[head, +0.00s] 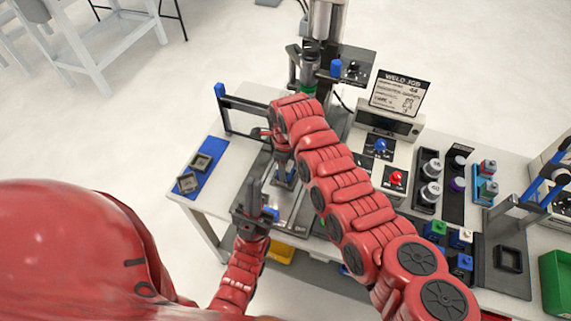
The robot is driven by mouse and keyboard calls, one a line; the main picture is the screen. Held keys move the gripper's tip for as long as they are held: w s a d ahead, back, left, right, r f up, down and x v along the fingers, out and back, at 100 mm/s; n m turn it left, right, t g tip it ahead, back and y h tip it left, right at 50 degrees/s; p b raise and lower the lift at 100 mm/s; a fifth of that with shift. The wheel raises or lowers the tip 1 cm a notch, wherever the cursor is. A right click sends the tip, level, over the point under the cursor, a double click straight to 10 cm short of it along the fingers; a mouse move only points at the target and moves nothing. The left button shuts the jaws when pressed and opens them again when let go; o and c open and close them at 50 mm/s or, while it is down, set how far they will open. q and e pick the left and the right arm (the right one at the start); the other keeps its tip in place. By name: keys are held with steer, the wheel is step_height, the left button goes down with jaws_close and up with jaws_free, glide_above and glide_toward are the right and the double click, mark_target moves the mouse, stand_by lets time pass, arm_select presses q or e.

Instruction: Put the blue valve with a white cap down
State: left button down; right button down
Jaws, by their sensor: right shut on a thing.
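My right arm arches over the middle of the bench. Its gripper (283,158) points down over the fixture and is shut on a small blue piece (284,178), which appears to be the blue valve. The gripper covers its top, so I cannot make out the white cap. The piece is at or just above the fixture plate (302,207); contact is unclear. My left gripper (252,208) is at the front edge of the fixture, left of and nearer than the right one. Its dark fingers point up, and their gap is unclear.
A blue mat (213,152) with square dark holders lies at the left. A press (310,65) stands behind the fixture. A control box with a blue knob (380,146) and a red button (396,178), then several capped blocks (462,238), fill the right. A green bin (555,275) sits far right.

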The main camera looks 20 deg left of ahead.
steer(key=shift+f, duration=0.1)
steer(key=shift+f, duration=0.15)
steer(key=shift+c, duration=1.2)
jaws_free()
